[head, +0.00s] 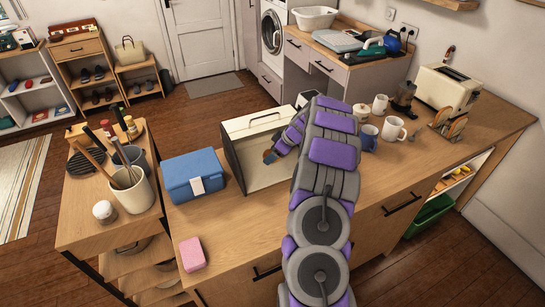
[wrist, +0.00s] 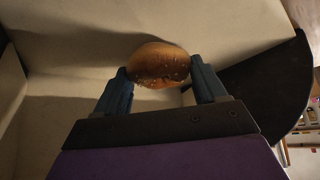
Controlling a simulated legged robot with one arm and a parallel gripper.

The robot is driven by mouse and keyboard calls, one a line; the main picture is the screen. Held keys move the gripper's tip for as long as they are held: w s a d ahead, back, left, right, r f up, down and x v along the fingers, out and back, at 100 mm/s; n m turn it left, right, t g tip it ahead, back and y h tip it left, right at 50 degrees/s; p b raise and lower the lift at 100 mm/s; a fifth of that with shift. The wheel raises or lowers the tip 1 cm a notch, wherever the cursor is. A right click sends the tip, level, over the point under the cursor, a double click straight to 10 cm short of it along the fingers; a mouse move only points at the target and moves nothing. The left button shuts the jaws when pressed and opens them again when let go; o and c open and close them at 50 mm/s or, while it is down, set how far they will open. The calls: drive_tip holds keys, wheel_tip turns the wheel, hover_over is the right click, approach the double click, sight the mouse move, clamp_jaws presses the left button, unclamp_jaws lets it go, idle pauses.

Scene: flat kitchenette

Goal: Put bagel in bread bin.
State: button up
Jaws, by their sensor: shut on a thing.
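The bread bin (head: 252,126) is a cream box with dark edges and a handle on top, standing on the counter with its front open. My gripper (head: 270,157) reaches into that opening. In the wrist view my gripper (wrist: 160,78) is shut on the bagel (wrist: 160,62), a brown, seeded round held between the two blue fingertips. Pale bin walls (wrist: 60,110) surround it in that view. Whether the bagel touches the bin floor, I cannot tell. In the head view the bagel is barely visible or hidden by my arm.
A blue box (head: 192,176) stands left of the bin, and a pink sponge (head: 192,254) lies near the counter's front edge. Right of my arm are a blue mug (head: 368,138), white mugs (head: 393,129) and a toaster (head: 447,88). Bare counter (head: 240,222) lies in front of the bin.

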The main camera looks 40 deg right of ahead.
drive_tip(key=shift+s+d+f, duration=0.15)
drive_tip(key=shift+f, duration=0.55)
drive_tip(key=shift+a+r, duration=0.25)
drive_tip(key=shift+a, duration=0.55)
drive_tip(key=shift+a+f+b, duration=0.1)
drive_tip(key=shift+a+b, duration=0.25)
drive_tip(key=shift+a, duration=0.05)
drive_tip(key=shift+d+f, duration=0.1)
drive_tip(key=o, duration=0.4)
drive_tip(key=shift+d+f, duration=0.1)
drive_tip(key=shift+d, duration=0.4)
drive_tip(key=shift+o, duration=1.1)
drive_tip(key=shift+s+d, duration=0.1)
drive_tip(key=shift+f, duration=0.1)
